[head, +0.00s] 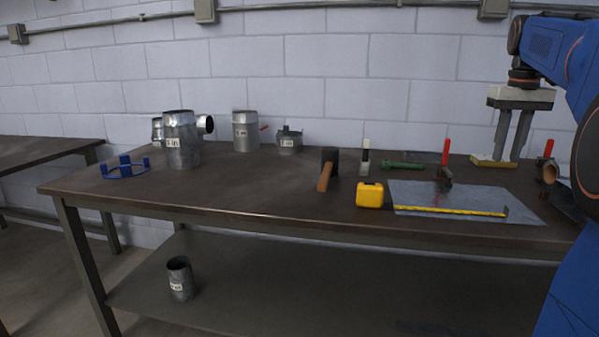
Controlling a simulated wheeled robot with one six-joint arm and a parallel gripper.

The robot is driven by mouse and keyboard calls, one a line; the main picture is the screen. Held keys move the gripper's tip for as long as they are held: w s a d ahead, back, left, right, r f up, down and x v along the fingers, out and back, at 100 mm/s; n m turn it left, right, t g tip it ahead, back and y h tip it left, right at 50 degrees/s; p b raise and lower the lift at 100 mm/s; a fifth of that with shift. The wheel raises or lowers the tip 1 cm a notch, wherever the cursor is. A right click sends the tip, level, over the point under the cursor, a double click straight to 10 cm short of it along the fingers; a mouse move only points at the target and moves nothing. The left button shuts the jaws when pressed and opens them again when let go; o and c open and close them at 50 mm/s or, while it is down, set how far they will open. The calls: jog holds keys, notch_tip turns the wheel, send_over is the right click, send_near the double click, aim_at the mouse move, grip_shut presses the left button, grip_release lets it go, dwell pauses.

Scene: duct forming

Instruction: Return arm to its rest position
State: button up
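My blue arm (567,60) comes in from the right edge and bends over the right end of the workbench. My gripper (508,158) hangs from it, pointing down, with a pale body and two dark fingers. A gap shows between the fingers, and nothing is seen between them. A flat yellowish piece (493,161) shows at the fingertips; I cannot tell whether they touch it.
Another duct (180,280) stands on the lower shelf.

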jog(key=s+a+f+t, duration=0.1)
jog(key=s+a+f, duration=0.2)
jog(key=a, duration=0.2)
jog(key=s+a+f, duration=0.2)
jog(key=a, duration=0.3)
jog(key=s+a+f+n+t, duration=0.1)
jog(key=s+a+f, duration=0.7)
jog(key=f, duration=0.4)
jog(key=s+a+f+n+t, duration=0.1)
jog(key=s+a+f+t, duration=0.1)
jog(key=s+a+f, duration=0.6)
jog(key=s+f, duration=0.3)
jog(key=f, duration=0.2)
jog(key=shift+a+n, duration=0.3)
jog(key=shift+n, duration=0.1)
